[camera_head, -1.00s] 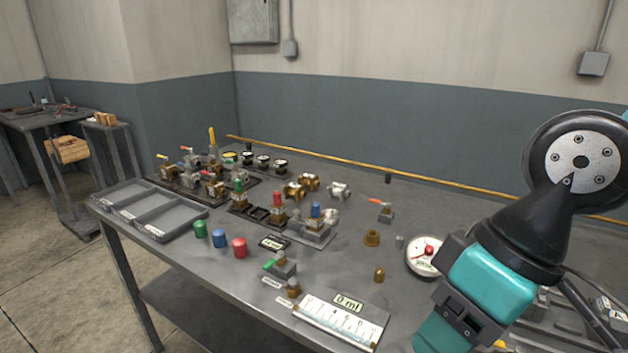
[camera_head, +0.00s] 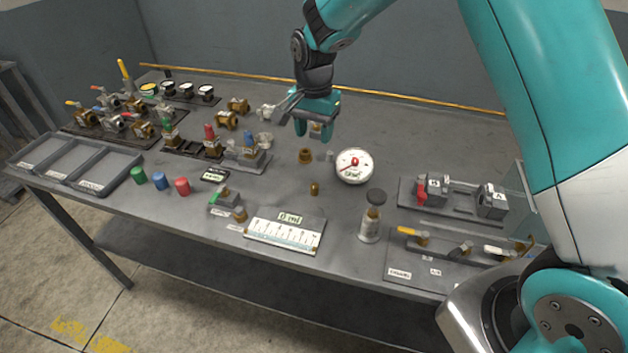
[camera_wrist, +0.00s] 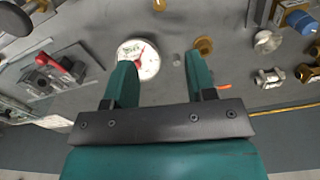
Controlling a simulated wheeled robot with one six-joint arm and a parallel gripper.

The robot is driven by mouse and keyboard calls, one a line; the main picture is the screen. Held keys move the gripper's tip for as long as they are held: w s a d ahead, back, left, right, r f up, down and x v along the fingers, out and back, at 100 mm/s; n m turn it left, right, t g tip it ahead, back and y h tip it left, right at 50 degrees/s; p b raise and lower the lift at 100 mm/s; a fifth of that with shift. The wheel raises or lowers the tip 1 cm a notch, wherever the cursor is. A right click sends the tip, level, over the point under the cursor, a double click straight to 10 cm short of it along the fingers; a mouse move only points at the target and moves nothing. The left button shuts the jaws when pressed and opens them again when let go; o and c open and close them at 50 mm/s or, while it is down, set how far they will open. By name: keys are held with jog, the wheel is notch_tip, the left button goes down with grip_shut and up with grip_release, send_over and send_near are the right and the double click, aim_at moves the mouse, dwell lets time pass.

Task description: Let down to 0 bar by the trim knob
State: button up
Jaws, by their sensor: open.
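A round white gauge (camera_head: 345,174) with a red pointer or hub lies face up on the bench, right of my gripper; it also shows in the wrist view (camera_wrist: 149,68). Its reading is too small to tell. My gripper (camera_head: 314,132) is open and empty above the bench, pointing down. In the wrist view its two teal fingers (camera_wrist: 160,66) are wide apart, and the left one partly overlaps the gauge's edge. A dark round knob (camera_head: 376,196) tops a pale cylinder in front of the gauge. I cannot tell which part is the trim knob.
A brass bushing (camera_head: 305,156) and a small grey cylinder (camera_head: 329,156) stand below my gripper. Several valves fill the left.

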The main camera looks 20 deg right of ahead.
aim_at(314, 185)
notch_tip(314, 185, down, 17)
jog(key=p, duration=0.3)
jog(key=shift+p, duration=0.3)
jog(key=c, duration=0.9)
